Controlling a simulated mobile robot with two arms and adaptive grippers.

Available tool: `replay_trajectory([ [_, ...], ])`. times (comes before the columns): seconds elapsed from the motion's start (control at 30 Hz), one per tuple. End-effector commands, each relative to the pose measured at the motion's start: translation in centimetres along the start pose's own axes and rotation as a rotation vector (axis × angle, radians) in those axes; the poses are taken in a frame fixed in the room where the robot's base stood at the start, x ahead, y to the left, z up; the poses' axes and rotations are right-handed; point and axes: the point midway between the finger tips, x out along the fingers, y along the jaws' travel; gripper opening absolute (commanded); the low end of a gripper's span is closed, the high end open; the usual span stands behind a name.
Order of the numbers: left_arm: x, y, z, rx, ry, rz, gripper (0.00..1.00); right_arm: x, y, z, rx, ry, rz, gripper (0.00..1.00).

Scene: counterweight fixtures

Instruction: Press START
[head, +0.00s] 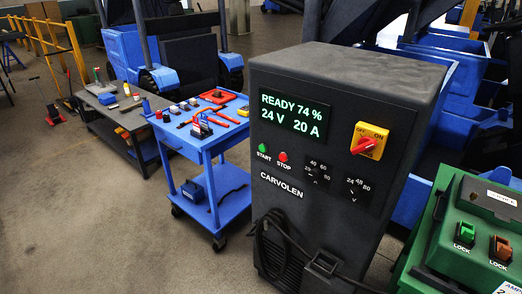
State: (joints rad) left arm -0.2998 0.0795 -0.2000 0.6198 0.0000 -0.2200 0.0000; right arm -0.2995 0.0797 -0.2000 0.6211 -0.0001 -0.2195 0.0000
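The dark grey charger cabinet (340,95) marked CARVOLEN stands right of the middle. The lit display (293,114) above reads READY 74 %, 24 V, 20 A. A red rotary switch on a yellow plate (369,141) is at the panel's upper right. Two dark dials with number scales sit below it. Neither of my grippers is in view.
A blue cart (190,150) with tools on top stands left of the cabinet. A green box (465,235) with two LOCK switches stands at the right. A black cable (262,240) hangs on the cabinet's lower front. The floor at the front left is clear.

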Motion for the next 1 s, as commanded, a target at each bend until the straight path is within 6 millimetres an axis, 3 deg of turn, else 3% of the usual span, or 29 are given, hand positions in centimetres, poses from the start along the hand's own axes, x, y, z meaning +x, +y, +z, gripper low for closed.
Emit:
replay_trajectory([
  [0.33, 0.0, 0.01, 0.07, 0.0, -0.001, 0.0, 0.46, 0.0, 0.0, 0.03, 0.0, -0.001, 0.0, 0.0],
  [1.0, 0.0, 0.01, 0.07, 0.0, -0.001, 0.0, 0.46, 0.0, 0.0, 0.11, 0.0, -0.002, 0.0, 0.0],
])
